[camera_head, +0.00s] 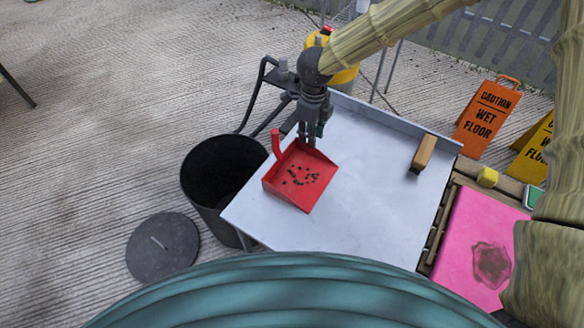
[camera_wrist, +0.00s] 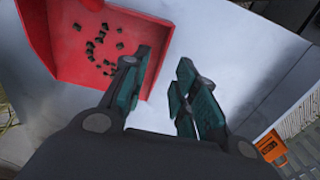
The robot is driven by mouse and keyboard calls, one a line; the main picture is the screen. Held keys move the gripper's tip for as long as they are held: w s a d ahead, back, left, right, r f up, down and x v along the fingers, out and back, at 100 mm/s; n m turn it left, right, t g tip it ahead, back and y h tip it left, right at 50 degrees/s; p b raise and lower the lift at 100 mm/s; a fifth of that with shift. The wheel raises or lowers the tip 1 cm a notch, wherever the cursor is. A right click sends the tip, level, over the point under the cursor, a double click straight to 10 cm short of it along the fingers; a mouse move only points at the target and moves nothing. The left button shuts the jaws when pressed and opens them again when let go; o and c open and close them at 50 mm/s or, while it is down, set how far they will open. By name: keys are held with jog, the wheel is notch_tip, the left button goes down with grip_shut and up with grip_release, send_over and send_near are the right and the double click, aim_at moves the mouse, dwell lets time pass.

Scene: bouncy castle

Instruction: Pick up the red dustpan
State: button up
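The red dustpan (camera_head: 316,162) lies on the pale table, with several small dark bits in its pan. Its red handle (camera_head: 276,143) points up at the far left side. My gripper (camera_head: 309,138) points down at the pan's far edge, to the right of the handle. In the wrist view, the dustpan (camera_wrist: 82,62) fills the upper left. My gripper (camera_wrist: 160,74) is open there, its left finger overlapping the pan's edge and its right finger over bare table. I cannot tell whether a finger touches the pan.
The table (camera_head: 365,215) has a raised back edge and free room right of the dustpan. A wooden brush or block (camera_head: 423,153) lies at its right. A black bin (camera_head: 212,175) stands at its left, with a lid (camera_head: 163,250) on the ground. Wet-floor signs (camera_head: 487,115) stand behind right.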

aim_at(299, 160)
jog(key=shift+w+d+f+p, duration=0.1)
jog(key=shift+f+p, duration=0.5)
jog(key=shift+f, duration=2.15)
jog(key=shift+c, duration=0.4)
grip_shut()
